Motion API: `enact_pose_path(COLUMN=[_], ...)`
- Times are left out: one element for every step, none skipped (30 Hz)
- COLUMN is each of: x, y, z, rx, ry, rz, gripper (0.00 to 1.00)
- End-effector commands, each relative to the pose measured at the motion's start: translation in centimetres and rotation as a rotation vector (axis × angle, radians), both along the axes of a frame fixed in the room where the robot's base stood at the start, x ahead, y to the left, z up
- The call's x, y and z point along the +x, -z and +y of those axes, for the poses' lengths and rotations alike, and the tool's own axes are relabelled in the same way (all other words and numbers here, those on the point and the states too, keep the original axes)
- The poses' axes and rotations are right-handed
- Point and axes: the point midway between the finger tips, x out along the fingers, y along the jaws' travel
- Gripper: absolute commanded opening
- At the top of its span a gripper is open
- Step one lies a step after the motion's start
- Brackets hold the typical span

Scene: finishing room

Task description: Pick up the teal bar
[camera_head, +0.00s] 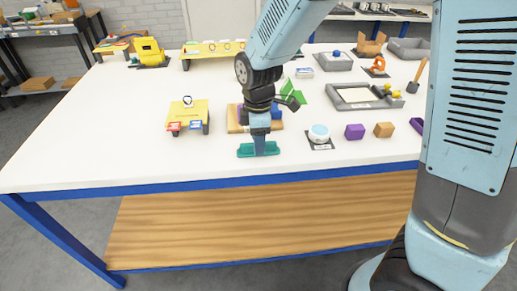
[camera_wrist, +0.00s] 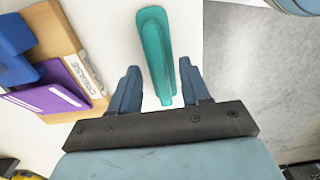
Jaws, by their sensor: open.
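The teal bar (camera_wrist: 153,40) lies on the white table (camera_head: 110,130) close to its front edge. In the head view the teal bar (camera_head: 245,150) shows just below my gripper. My gripper (camera_head: 262,150) points down over it. In the wrist view my gripper (camera_wrist: 160,82) is open, with one finger on each side of the bar's near end. The bar is long and rounded, and its far part extends beyond the fingertips. I cannot tell whether the fingers touch it.
A wooden tray labelled "GREASE" (camera_wrist: 85,75) with purple and blue items lies left of the bar. A yellow cart (camera_head: 187,115) stands to the left.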

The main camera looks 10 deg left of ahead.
Motion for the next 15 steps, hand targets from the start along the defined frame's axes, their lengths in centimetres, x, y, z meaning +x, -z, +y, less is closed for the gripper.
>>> enact_pose_path(x=[-0.01,0.0,0.01,0.02,0.02,0.02,0.02,0.01,0.01,0.01,0.01,0.01,0.01,0.01,0.01], y=[0.25,0.32,0.36,0.37,0.36,0.35,0.35,0.35,0.35,0.34,0.34,0.34,0.34,0.34,0.34], z=[0.01,0.02,0.02,0.04,0.04,0.04,0.04,0.03,0.04,0.04,0.04,0.04,0.04,0.05,0.05], rx=[0.0,0.0,0.001,0.001,0.001,0.001,0.001,0.001,0.001,0.001,0.001,0.001,0.001,0.001,0.001], ry=[0.0,0.0,0.001,0.001,0.001,0.001,0.001,0.001,0.0,0.001,0.0,0.0,0.0,0.0,0.0], rz=[0.0,-0.001,-0.001,-0.002,-0.002,-0.002,-0.002,-0.002,-0.002,-0.002,-0.001,-0.001,-0.001,-0.001,-0.001], gripper=[0.47,0.47,0.47,0.47,0.47,0.47,0.47,0.47,0.45,0.42,0.39,0.35,0.32,0.3,0.26])
